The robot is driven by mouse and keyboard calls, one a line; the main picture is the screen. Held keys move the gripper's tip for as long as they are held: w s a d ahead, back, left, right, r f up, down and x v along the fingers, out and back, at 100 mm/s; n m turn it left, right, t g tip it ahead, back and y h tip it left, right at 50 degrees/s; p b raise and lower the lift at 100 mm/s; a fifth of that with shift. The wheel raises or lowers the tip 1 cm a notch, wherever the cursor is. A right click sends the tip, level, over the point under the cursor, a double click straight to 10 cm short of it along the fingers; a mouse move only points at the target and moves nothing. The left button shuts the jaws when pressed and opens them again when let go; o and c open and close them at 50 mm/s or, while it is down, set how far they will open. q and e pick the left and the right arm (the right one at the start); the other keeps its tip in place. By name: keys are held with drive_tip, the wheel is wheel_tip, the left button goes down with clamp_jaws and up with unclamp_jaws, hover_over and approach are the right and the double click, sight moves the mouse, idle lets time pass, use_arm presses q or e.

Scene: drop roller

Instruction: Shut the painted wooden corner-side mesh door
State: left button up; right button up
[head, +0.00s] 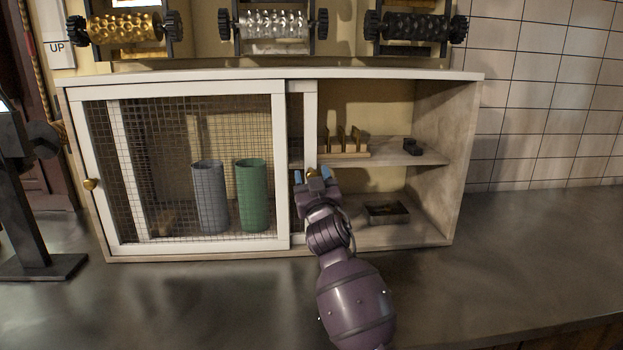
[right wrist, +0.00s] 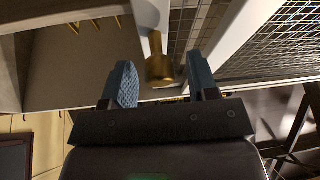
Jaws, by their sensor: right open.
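A white-painted wooden cabinet (head: 270,75) with sliding mesh doors stands on the counter. The left mesh door (head: 282,165) covers the left half. The corner-side mesh door (head: 311,120) is slid left, mostly behind it, with only a narrow part and its right upright showing. The right half is open. A brass knob (head: 311,171) is on that upright; it shows large in the right wrist view (right wrist: 160,70). My right gripper (head: 312,178) is open at the knob, its blue fingers on either side, with gaps visible in the wrist view. My left gripper is not in view.
Grey (head: 209,198) and green (head: 251,195) cylinders stand behind the mesh. The open half holds a wooden rack (head: 342,145) and a small dark tray (head: 387,212). Patterned rollers (head: 265,24) sit above. A dark stand (head: 40,262) is at left. The right counter is clear.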

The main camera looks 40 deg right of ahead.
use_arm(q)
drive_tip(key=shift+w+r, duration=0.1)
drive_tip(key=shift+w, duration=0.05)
use_arm(e)
drive_tip(key=shift+w, duration=0.1)
drive_tip(key=shift+c, duration=0.3)
clamp_jaws()
use_arm(q)
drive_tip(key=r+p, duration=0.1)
drive_tip(key=p, duration=0.1)
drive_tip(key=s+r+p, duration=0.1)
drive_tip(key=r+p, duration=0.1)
drive_tip(key=p, duration=0.1)
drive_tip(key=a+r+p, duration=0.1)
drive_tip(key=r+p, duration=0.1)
drive_tip(key=p, duration=0.1)
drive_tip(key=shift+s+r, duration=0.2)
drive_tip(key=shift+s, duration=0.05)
use_arm(e)
drive_tip(key=s+d, duration=0.8)
drive_tip(key=d, duration=0.6)
drive_tip(key=s+d, duration=0.9)
drive_tip(key=d, duration=0.4)
drive_tip(key=shift+d, duration=0.4)
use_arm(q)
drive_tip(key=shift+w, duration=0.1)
